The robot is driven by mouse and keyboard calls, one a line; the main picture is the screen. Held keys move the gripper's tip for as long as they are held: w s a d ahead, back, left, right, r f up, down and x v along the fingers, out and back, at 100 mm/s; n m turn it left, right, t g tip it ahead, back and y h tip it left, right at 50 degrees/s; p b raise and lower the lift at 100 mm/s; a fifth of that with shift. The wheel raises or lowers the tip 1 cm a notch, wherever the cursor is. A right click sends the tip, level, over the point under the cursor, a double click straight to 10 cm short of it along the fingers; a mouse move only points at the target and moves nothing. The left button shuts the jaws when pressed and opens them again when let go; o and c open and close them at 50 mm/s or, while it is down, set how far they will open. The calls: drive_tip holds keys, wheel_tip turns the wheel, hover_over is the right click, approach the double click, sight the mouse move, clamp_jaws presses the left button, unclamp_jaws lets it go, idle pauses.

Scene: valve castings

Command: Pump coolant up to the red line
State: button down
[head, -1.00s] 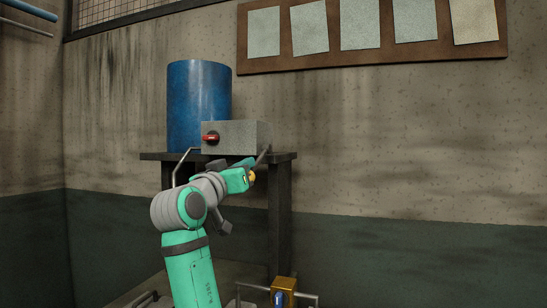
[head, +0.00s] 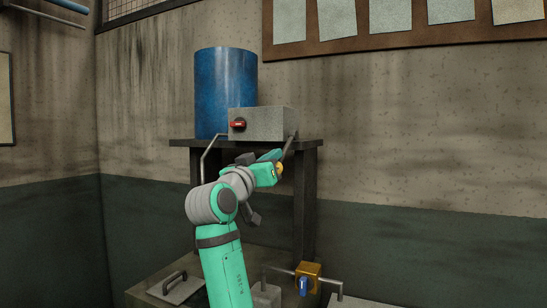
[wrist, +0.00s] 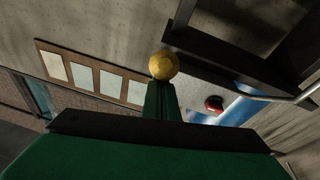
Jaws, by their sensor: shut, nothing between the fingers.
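A blue drum (head: 226,92) stands on a dark table (head: 306,200). A grey box (head: 270,122) with a red handle (head: 238,124) sits in front of it, with bent pipes (head: 208,160) below. My gripper (head: 272,172) is shut just below the box's front in the head view. A yellow ball (head: 280,168) shows at the fingertips; in the wrist view the ball (wrist: 163,65) sits right beyond the closed fingers (wrist: 162,92). I cannot tell whether they touch. The red handle (wrist: 213,104) also shows there. I see no red line or coolant.
A brass-coloured valve (head: 309,270) with a blue handle (head: 303,286) is on a pipe low in front. A plate with a dark handle (head: 175,285) lies at lower left. A framed board (head: 400,41) hangs on the wall. Floor right of the table is mostly out of view.

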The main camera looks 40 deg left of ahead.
drive_tip(key=shift+w+a+f, duration=0.1)
drive_tip(key=shift+w, duration=0.1)
drive_tip(key=s+d, duration=0.2)
drive_tip(key=s, duration=1)
drive_tip(key=shift+d, duration=0.15)
drive_tip(key=shift+r, duration=0.2)
drive_tip(key=shift+w+d, duration=0.1)
drive_tip(key=shift+w, duration=0.15)
